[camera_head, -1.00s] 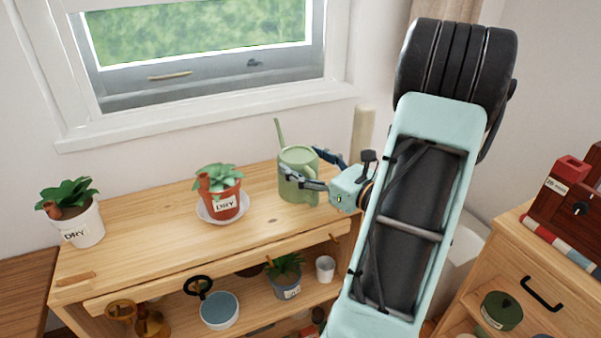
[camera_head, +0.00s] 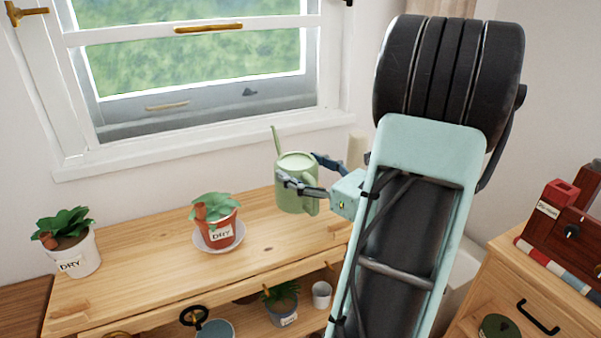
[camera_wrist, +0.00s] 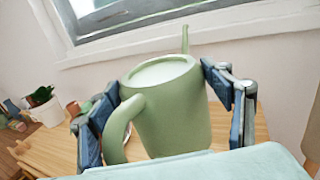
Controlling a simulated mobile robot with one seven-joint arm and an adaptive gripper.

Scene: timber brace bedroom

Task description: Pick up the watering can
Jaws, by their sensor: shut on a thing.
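The green watering can (camera_head: 294,190) is held upright, a little above the wooden bench top (camera_head: 265,250), at its right end. Its thin spout points up. My gripper (camera_head: 300,170) reaches in from the right and is shut on the can's body, one finger on each side. In the wrist view the can (camera_wrist: 178,118) fills the space between the two dark blue finger pads, with its handle (camera_wrist: 118,125) toward the camera and its spout at the far side.
A red pot labelled DRY (camera_head: 222,232) stands on a white saucer left of the can. A white DRY pot (camera_head: 78,258) is at the bench's left end. The window (camera_head: 200,75) is behind. A drawer unit (camera_head: 545,290) stands at right.

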